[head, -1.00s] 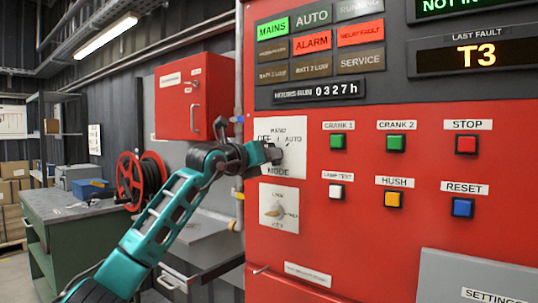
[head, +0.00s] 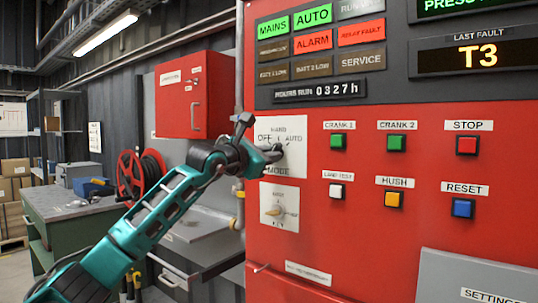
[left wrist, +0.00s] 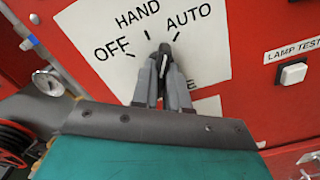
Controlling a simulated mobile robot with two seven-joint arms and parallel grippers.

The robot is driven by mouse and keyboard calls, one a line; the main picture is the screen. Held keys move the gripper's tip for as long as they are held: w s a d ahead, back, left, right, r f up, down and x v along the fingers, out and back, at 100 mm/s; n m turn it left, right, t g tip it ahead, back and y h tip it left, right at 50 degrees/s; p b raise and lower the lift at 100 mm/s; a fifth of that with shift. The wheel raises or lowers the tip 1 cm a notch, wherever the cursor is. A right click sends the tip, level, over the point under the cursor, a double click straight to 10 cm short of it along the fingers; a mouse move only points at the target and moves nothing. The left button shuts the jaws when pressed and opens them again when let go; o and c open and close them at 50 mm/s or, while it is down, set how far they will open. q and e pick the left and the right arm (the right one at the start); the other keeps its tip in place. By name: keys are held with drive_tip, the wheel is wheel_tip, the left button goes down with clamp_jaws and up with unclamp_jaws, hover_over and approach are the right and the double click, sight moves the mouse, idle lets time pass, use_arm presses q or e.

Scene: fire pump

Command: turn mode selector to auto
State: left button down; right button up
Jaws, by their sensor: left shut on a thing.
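The mode selector plate (head: 293,139), white with HAND, OFF and AUTO marks, is on the red panel's left side. My left gripper (head: 277,152) is at the plate's middle. In the left wrist view the left gripper (left wrist: 168,75) is shut on the mode selector knob (left wrist: 165,48), whose dark tip shows between the fingers, below and left of the word AUTO. Most of the knob is hidden by the fingers. The AUTO lamp (head: 312,16) is lit green. My right gripper is not in view.
Below is a second selector plate (head: 279,207) with its own knob. Buttons such as the white lamp test button (head: 337,191) are to the right. A red hose reel (head: 131,176) and a green workbench (head: 85,215) stand at the left.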

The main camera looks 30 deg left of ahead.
use_arm(q)
drive_tip(key=shift+m, duration=1.6)
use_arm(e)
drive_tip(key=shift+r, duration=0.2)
use_arm(q)
drive_tip(key=c, duration=1.1)
unclamp_jaws()
drive_tip(key=shift+c, duration=0.2)
drive_tip(key=s+a+b, duration=0.1)
drive_tip(key=s+b, duration=0.3)
drive_tip(key=s, duration=0.9)
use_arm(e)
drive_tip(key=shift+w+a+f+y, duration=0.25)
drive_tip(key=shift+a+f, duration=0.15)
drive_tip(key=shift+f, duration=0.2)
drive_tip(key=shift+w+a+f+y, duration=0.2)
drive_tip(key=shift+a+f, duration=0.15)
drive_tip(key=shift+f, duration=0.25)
use_arm(q)
drive_tip(key=shift+w, duration=0.1)
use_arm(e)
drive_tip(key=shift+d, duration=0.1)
